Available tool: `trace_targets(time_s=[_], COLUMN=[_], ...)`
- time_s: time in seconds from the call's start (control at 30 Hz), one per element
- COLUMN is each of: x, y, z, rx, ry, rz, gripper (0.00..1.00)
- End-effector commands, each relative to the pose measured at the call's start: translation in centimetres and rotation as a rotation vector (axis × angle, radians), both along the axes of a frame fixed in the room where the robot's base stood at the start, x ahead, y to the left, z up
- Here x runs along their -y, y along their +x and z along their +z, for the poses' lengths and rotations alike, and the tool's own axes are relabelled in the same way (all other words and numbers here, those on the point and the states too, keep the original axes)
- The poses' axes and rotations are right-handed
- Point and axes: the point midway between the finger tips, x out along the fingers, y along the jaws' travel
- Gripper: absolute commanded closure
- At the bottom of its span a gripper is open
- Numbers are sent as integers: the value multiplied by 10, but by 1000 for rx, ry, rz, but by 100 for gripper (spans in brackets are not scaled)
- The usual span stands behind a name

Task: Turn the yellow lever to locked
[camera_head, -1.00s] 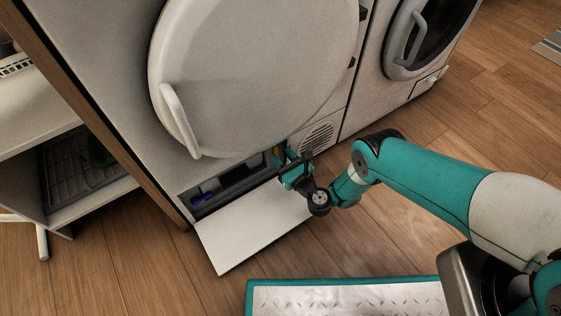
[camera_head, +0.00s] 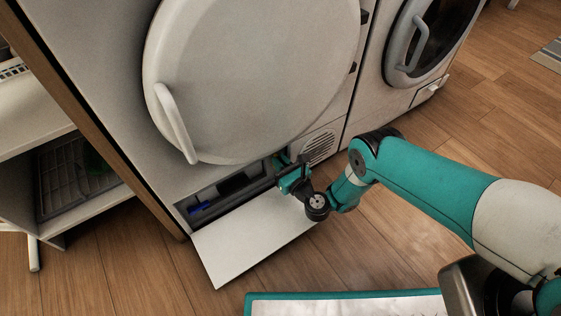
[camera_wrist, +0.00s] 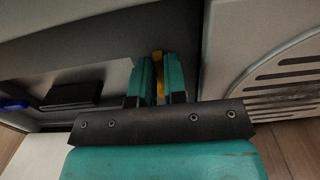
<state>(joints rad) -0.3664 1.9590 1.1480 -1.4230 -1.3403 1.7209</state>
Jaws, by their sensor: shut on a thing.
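The yellow lever (camera_wrist: 158,66) shows in the wrist view as a thin strip between the two teal fingers of my gripper (camera_wrist: 160,84). The fingers are close together and shut on it, and they hide most of it. In the head view my gripper (camera_head: 287,172) is at the right end of the open low compartment (camera_head: 222,192) under the large round door. The lever itself is hidden there. I cannot read its position or any locked mark.
A white flap (camera_head: 250,243) lies folded down before the compartment. Inside are a blue item (camera_head: 199,208) and a dark block (camera_head: 233,184). A vent grille (camera_head: 320,147) is just right of my gripper. The large round door (camera_head: 258,75) stands above. Wooden floor lies in front.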

Motion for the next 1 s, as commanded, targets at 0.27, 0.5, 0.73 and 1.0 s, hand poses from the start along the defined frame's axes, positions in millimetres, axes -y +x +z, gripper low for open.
trace_targets(time_s=[0.27, 0.5, 0.73, 1.0], x=[-3, -9, -16, -23], y=[-2, -6, -11, -16], z=[0, -1, -4, -11], rx=[40, 136, 257, 401], ry=[-59, -201, -380, -594], rz=[0, 1, 1, 0], gripper=[100, 100, 100, 100])
